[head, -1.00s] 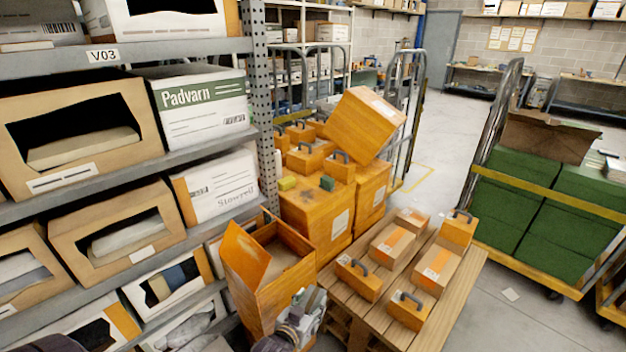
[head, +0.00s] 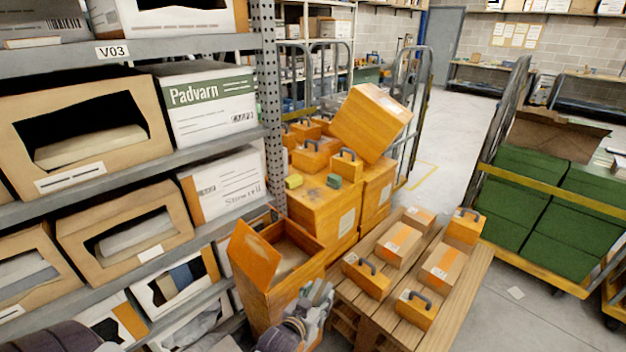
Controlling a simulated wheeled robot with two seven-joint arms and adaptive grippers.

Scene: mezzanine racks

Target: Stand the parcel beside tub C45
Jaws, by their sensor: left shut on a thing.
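My left gripper (head: 318,296) is at the bottom centre, in front of the right side of a tall open orange carton (head: 268,290). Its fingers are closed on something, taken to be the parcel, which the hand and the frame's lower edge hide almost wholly. I cannot tell whether it touches the carton. Several taped parcels, among them one at the near right (head: 442,268) and one further left (head: 399,243), lie on a wooden pallet (head: 462,290) right of the gripper. No label C45 can be read, so I cannot tell which thing is the tub. My right gripper is not in view.
Orange toolboxes (head: 366,277) share the pallet. Behind stand stacked orange boxes, with a large tilted box (head: 370,122) on top. A rack marked V03 (head: 112,52) fills the left. A trolley of green boxes (head: 585,222) stands right. Grey floor (head: 450,150) is clear between.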

